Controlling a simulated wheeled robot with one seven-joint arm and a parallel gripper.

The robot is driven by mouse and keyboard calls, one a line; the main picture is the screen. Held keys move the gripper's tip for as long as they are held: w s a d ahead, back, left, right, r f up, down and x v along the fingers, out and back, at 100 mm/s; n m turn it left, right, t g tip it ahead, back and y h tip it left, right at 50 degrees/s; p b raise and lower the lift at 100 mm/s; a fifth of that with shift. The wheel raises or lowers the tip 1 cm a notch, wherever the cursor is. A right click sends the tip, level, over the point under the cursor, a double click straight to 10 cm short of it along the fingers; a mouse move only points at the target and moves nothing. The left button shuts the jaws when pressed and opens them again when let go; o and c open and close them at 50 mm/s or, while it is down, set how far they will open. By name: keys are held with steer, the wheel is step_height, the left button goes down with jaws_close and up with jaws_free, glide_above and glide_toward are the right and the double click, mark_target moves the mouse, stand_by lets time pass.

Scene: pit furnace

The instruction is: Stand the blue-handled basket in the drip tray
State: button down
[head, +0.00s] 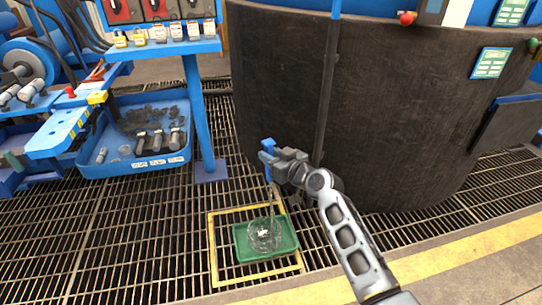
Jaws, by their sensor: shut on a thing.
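My gripper (271,157) is shut on the blue handle (266,145) of the basket. A thin rod runs down from the handle to the wire basket (265,233), which looks upright. In the head view the basket appears within the outline of the green drip tray (284,249). I cannot tell whether its bottom touches the tray floor or hangs just above it. Small bright pieces show inside the basket. The tray lies on the floor grating inside a yellow painted square.
The large dark round furnace wall (400,110) stands close behind my arm. A blue post (200,120) with a foot plate stands left of the tray. A blue bin (135,140) with dark parts is further left. Open grating (130,235) lies left of the yellow square (213,255).

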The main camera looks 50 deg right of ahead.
steer(key=shift+f+b, duration=0.4)
steer(key=shift+b, duration=0.25)
stand_by(0.3)
steer(key=c, duration=0.8)
jaws_free()
steer(key=shift+o, duration=0.6)
steer(key=shift+f, duration=0.3)
steer(key=o, duration=0.4)
steer(key=shift+r, duration=0.1)
steer(key=v, duration=1.1)
steer(key=shift+r, duration=0.1)
